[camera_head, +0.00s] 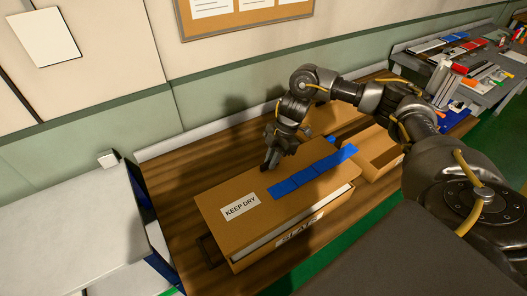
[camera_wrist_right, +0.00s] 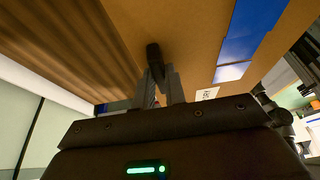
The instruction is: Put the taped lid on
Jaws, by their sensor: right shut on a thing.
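The taped lid (camera_head: 250,191) is a flat brown cardboard panel with a strip of blue tape (camera_head: 313,174) and a white "KEEP DRY" label. It lies over a long cardboard box (camera_head: 262,257). A pale strip shows between lid and box along the near side; whether the lid sits fully down cannot be told. My right gripper (camera_head: 270,163) is at the lid's far edge. In the right wrist view the gripper (camera_wrist_right: 158,78) is shut on a small dark piece (camera_wrist_right: 153,54) at the lid (camera_wrist_right: 200,25). My left gripper is not in view.
The box stands on a brown wooden table (camera_head: 180,188). A grey surface (camera_head: 60,215) is at the left, and a cluttered bench (camera_head: 460,60) at the back right. The wall runs behind the table.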

